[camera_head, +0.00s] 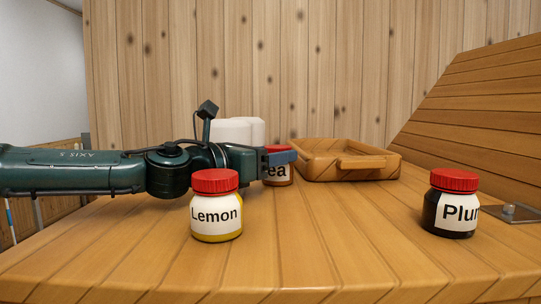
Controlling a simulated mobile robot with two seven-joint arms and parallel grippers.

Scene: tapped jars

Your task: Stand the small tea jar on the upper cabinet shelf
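Whether the fingers are open or closed on the jar does not show. My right gripper is not in view. No cabinet shelf is clearly recognisable in this view.
The Lemon jar (216,207) stands in front of my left arm. A Plum jar (452,206) stands at the right, near a metal plate (513,212). A wooden tray (349,163) sits behind, right of the tea jar. The table's front middle is clear.

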